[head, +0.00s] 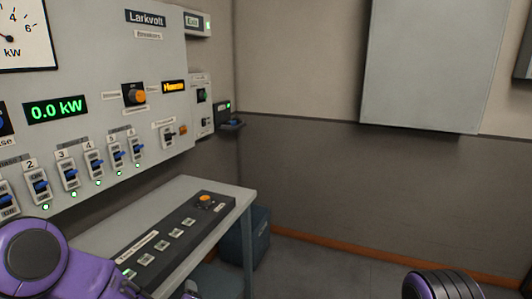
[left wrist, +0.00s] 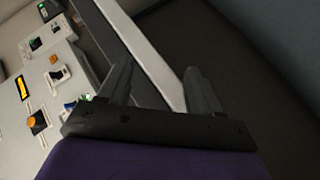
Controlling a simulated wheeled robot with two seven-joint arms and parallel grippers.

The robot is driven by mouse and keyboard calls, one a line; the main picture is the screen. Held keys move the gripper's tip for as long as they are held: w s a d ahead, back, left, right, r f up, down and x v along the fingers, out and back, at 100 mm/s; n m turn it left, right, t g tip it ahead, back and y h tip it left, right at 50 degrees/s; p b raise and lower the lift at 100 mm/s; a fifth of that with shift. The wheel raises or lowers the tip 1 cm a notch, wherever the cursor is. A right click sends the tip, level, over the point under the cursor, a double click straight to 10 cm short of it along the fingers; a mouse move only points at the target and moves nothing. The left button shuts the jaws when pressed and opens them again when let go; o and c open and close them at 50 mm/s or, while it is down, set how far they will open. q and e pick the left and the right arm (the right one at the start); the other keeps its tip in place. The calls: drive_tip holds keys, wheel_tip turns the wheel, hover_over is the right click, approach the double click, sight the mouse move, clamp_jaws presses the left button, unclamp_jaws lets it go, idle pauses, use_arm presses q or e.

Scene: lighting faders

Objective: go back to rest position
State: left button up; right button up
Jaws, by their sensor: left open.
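My left gripper (left wrist: 158,72) shows in the left wrist view with its two grey fingers apart and nothing between them. In the head view my purple left arm comes in at the lower left, in front of the desk's near end; its gripper cannot be made out there. A dark, ridged part of my right arm shows at the bottom right of the head view, over the floor. My right gripper is in neither view.
A grey breaker panel (head: 90,110) with several blue switches fills the left wall. A desk (head: 190,190) below it carries a black fader console (head: 160,248). A dark blue bin (head: 260,235) stands beside the desk. The floor (head: 330,268) to the right looks clear.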

use_arm(q)
drive_tip(key=s+a+f+m+g, duration=0.2)
drive_tip(key=s+f, duration=0.4)
drive_tip(key=s, duration=0.5)
drive_tip(key=s+a+f+m+g, duration=0.3)
drive_tip(key=s+f, duration=0.3)
drive_tip(key=s, duration=0.6)
drive_tip(key=s+a+f+m+g+h, duration=0.1)
drive_tip(key=s+a+f+m+g, duration=0.2)
drive_tip(key=s, duration=0.9)
wheel_tip(320, 180, down, 4)
drive_tip(key=shift+a+r+g, duration=0.15)
drive_tip(key=shift+g, duration=0.35)
